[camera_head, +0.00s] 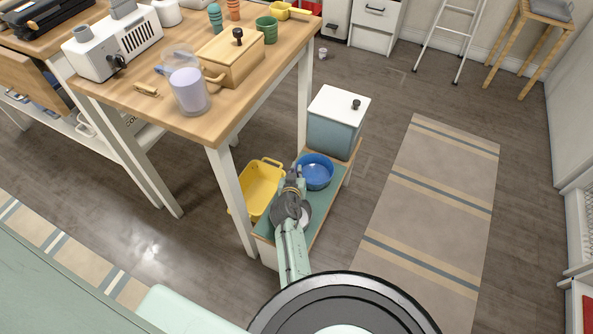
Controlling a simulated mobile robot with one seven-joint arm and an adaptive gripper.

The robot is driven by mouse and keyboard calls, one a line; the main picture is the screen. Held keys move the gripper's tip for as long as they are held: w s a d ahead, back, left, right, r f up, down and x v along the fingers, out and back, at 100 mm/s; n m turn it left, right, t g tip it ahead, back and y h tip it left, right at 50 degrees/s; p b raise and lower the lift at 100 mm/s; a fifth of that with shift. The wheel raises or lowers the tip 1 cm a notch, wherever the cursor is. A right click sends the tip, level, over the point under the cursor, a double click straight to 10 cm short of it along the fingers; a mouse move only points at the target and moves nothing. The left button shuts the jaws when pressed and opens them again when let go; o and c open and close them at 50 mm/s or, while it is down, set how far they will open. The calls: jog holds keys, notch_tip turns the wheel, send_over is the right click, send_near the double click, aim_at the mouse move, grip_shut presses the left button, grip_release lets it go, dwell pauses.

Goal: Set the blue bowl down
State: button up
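The blue bowl (318,176) is upright, over the far part of a low bench with a teal top (267,228). My arm reaches out from the bottom of the view, and my gripper (298,172) is at the bowl's left rim. The fingers are small and partly lost against the bowl, so I cannot tell whether they are closed on the rim. I also cannot tell whether the bowl rests on the bench or hangs just above it.
A yellow tray (262,187) is left of the bowl. A grey-blue box with a white lid (336,122) stands just behind it. A wooden table (150,101) holding several items rises to the left. A striped rug (432,215) and open floor lie right.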

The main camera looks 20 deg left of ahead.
jog(key=o, duration=0.5)
jog(key=shift+c, duration=0.2)
jog(key=shift+r, duration=0.1)
jog(key=shift+r, duration=0.15)
jog(key=v, duration=1)
jog(key=shift+s+d, duration=0.1)
jog(key=shift+s, duration=0.25)
jog(key=shift+s+d+r, duration=0.15)
jog(key=shift+s+r, duration=0.2)
jog(key=shift+s, duration=0.15)
